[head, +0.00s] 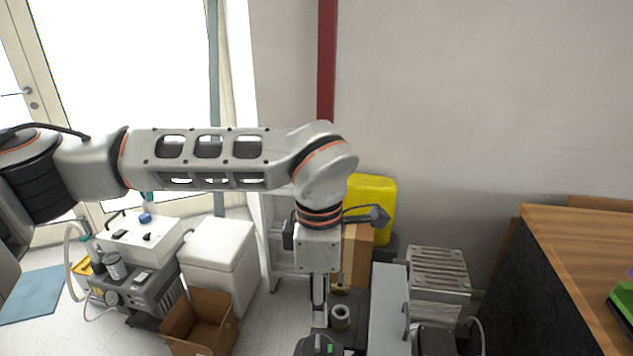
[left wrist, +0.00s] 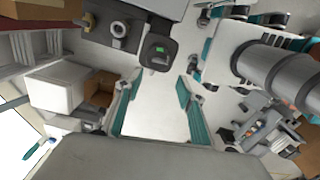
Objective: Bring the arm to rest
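My left arm (head: 210,158) stretches across the head view from the left and bends down at its wrist. My left gripper (head: 319,318) points down there, its fingers seen nearly edge-on. In the left wrist view the left gripper (left wrist: 158,84) is open, its two teal-padded fingers wide apart with only pale floor between them. A dark device with a green display (head: 320,346) is near the fingertips in the head view; it also shows beyond them in the left wrist view (left wrist: 158,52). My right gripper is in neither view.
A cardboard box (head: 200,325), a white cabinet (head: 218,262) and a grey equipment cart (head: 135,285) stand left of the gripper. A yellow container (head: 372,205) is behind it. A wooden-topped counter (head: 585,245) stands at the right. The air above the counter is clear.

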